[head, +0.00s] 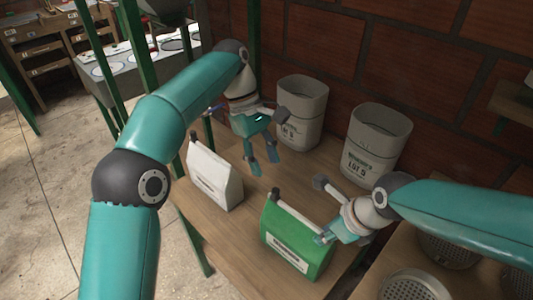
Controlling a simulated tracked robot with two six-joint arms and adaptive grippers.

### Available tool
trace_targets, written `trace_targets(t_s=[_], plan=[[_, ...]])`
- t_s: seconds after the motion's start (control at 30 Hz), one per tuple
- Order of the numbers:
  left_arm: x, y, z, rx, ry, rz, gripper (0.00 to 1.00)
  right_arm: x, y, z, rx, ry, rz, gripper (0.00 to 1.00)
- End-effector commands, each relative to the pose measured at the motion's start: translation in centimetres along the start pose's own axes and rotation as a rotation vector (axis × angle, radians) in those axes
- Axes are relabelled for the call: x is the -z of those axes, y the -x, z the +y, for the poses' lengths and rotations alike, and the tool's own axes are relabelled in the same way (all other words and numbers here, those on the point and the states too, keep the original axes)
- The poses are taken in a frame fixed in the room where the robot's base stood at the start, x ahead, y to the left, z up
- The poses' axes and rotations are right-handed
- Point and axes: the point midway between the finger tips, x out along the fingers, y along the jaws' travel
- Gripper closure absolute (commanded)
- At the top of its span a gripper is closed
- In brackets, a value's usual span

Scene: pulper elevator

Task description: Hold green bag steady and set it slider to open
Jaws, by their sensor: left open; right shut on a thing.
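My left gripper (262,165) is open and empty. It hangs above the table, behind the green bag and to the right of the white bag, apart from both.
A white bag (213,178) with a label stands at the table's left edge. Two grey bins (302,110) and (375,143) stand at the back by the brick wall. Perforated round containers (414,287) lie at lower right. Bare table (235,240) shows between the bags.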

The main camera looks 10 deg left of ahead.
Motion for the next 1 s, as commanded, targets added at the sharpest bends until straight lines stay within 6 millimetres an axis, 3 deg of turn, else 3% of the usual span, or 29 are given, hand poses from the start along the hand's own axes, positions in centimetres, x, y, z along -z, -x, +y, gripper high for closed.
trace_targets(t_s=[0.03, 0.07, 0.2, 0.67, 1.0], plan=[[0.0, -0.1, 0.0, 0.000, 0.000, 0.000, 0.54, 0.3, -0.3, 0.3, -0.008, 0.000, 0.009, 1.00], [0.0, -0.1, 0.0, 0.000, 0.000, 0.000, 0.54, 0.3, -0.3, 0.3, -0.008, 0.000, 0.009, 0.72], [0.0, -0.1, 0.0, 0.000, 0.000, 0.000, 0.54, 0.2, -0.2, 0.2, -0.006, 0.000, 0.007, 0.48], [0.0, 0.0, 0.0, 0.000, 0.000, 0.000, 0.54, 0.0, 0.8, 0.0, 0.000, 0.000, 0.000, 0.47], [0.0, 0.0, 0.0, 0.000, 0.000, 0.000, 0.54, 0.0, 6.9, 0.0, 0.001, -0.001, -0.002, 0.47]])
